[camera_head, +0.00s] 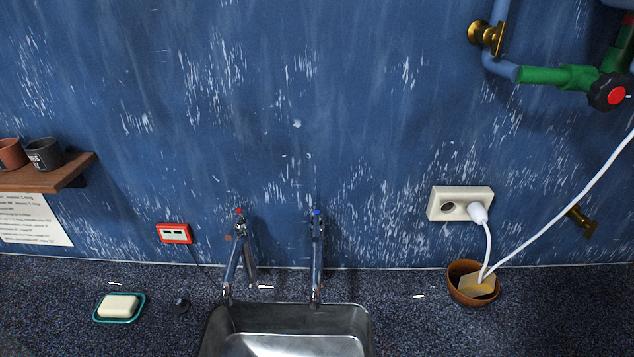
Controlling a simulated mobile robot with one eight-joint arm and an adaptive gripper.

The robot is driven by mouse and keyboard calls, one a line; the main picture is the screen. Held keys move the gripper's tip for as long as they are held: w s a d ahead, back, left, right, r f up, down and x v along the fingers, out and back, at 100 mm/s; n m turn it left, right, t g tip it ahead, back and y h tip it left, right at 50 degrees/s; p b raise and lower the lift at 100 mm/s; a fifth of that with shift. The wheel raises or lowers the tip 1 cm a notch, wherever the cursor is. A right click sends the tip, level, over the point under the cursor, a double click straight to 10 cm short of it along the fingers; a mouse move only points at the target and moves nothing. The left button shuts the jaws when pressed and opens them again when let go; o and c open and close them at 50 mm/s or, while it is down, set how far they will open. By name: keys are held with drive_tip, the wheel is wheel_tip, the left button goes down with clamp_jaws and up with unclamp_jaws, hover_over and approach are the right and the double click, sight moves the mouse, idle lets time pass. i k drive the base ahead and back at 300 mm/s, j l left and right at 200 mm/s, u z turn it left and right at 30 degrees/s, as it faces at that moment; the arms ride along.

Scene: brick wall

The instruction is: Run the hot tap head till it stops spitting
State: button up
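The hot tap (237,262) is a chrome tap with a red mark on its head (240,212), standing at the back left of the metal sink (285,315). Beside it on the right stands a matching tap (316,258) with a blue mark on top. I cannot tell from this view whether any water runs from either tap. The front of the sink is cut off by the bottom edge. My gripper is not in view.
A soap dish (143,308) with soap and a dark plug (180,305) lie left of the sink. A bowl (462,286) stands right, below a socket (460,193) with a white cable (566,208). Pipes (545,75) are at upper right; a shelf (75,170) at left.

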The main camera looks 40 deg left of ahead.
sight(239, 214)
drive_tip(key=u, duration=2.3)
